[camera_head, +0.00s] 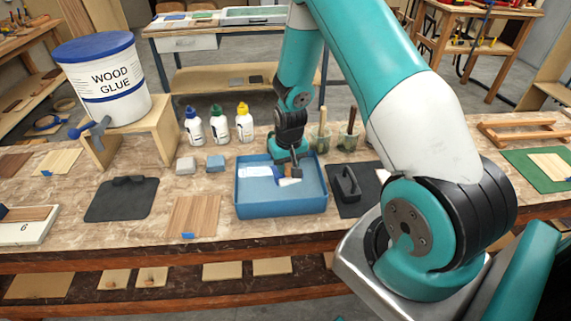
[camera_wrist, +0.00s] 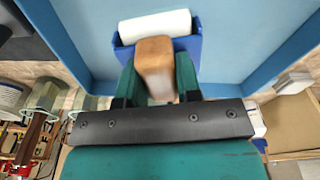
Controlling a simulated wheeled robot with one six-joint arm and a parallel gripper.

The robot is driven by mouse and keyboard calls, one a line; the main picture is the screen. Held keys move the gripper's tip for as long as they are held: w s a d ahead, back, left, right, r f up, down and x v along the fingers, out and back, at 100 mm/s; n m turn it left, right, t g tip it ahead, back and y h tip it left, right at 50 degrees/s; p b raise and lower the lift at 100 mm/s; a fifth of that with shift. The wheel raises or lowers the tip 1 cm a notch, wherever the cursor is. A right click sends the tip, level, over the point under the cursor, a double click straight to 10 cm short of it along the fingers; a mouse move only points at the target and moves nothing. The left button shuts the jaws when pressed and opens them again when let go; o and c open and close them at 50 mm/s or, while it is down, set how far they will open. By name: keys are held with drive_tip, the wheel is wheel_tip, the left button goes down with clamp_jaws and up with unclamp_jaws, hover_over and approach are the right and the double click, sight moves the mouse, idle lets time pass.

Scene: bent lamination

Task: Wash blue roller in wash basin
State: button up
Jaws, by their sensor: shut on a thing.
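The blue roller (camera_wrist: 196,43) has a white cylinder, a blue frame and a wooden handle. My gripper (camera_wrist: 155,64) is shut on the wooden handle, with one green finger on each side. The light blue wash basin (camera_wrist: 82,28) surrounds the roller in the wrist view. In the head view the basin (camera_head: 281,208) stands on the bench, and my gripper (camera_head: 291,165) reaches down over its inside. The roller there is small and partly hidden by my gripper. I cannot tell whether the cylinder touches the basin floor.
A black mat with a dark block tool (camera_head: 349,186) lies right of the basin. Brush cups (camera_head: 319,138) stand behind it. Glue bottles (camera_head: 219,126) and small sponge-like blocks (camera_head: 216,163) are at the left back. A wood strip panel (camera_head: 194,216) lies left of the basin.

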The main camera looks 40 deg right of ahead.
drive_tip(key=shift+w+a, duration=0.55)
drive_tip(key=shift+a, duration=0.25)
drive_tip(key=shift+w+a, duration=0.6)
drive_tip(key=shift+a, duration=0.25)
drive_tip(key=shift+w+a, duration=0.55)
drive_tip(key=shift+a, duration=0.25)
drive_tip(key=shift+s+d, duration=0.55)
drive_tip(key=shift+d, duration=0.25)
drive_tip(key=shift+s+d, duration=0.6)
drive_tip(key=shift+d, duration=0.25)
drive_tip(key=shift+s+d, duration=0.55)
drive_tip(key=shift+d, duration=0.25)
drive_tip(key=shift+w+a+b, duration=0.1)
drive_tip(key=shift+w+a, duration=0.45)
drive_tip(key=shift+a, duration=0.3)
drive_tip(key=shift+w+a+b, duration=0.1)
drive_tip(key=shift+w+a, duration=0.5)
drive_tip(key=shift+a, duration=0.2)
drive_tip(key=shift+w+a+b, duration=0.1)
drive_tip(key=shift+w+a, duration=0.45)
drive_tip(key=shift+a, duration=0.3)
drive_tip(key=shift+s+d, duration=0.55)
drive_tip(key=shift+d, duration=0.3)
drive_tip(key=shift+s+d, duration=0.6)
drive_tip(key=shift+d, duration=0.2)
drive_tip(key=shift+s+d, duration=0.55)
drive_tip(key=shift+d, duration=0.3)
